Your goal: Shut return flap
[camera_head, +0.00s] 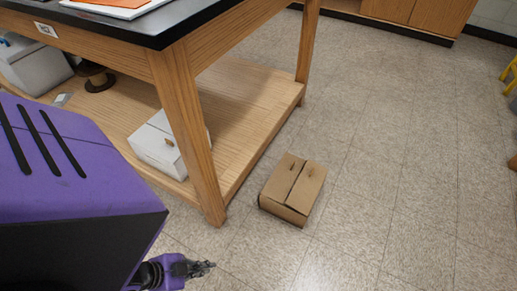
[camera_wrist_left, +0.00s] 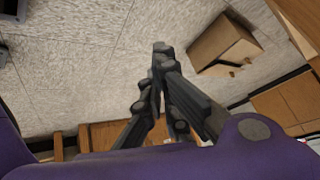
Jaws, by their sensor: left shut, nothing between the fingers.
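A brown cardboard box (camera_head: 293,188) sits on the floor to the right of the bench leg. Its top shows two flaps meeting at a dark seam, each with a small tab-like mark; I cannot tell how far either is raised. The box also shows at the upper right of the left wrist view (camera_wrist_left: 222,42), with a dark gap along one edge. My left gripper (camera_head: 207,268) is low in the head view, in front and left of the box and apart from it. In the left wrist view its fingertips (camera_wrist_left: 160,48) are together and empty. My right gripper is not in view.
A wooden bench with a black top (camera_head: 160,28) stands left of the box; its lower shelf (camera_head: 235,105) holds a white box (camera_head: 158,147) and a dark spool (camera_head: 96,77). The tiled floor (camera_head: 390,150) is clear right of the box. Wooden cabinets (camera_head: 415,12) stand behind.

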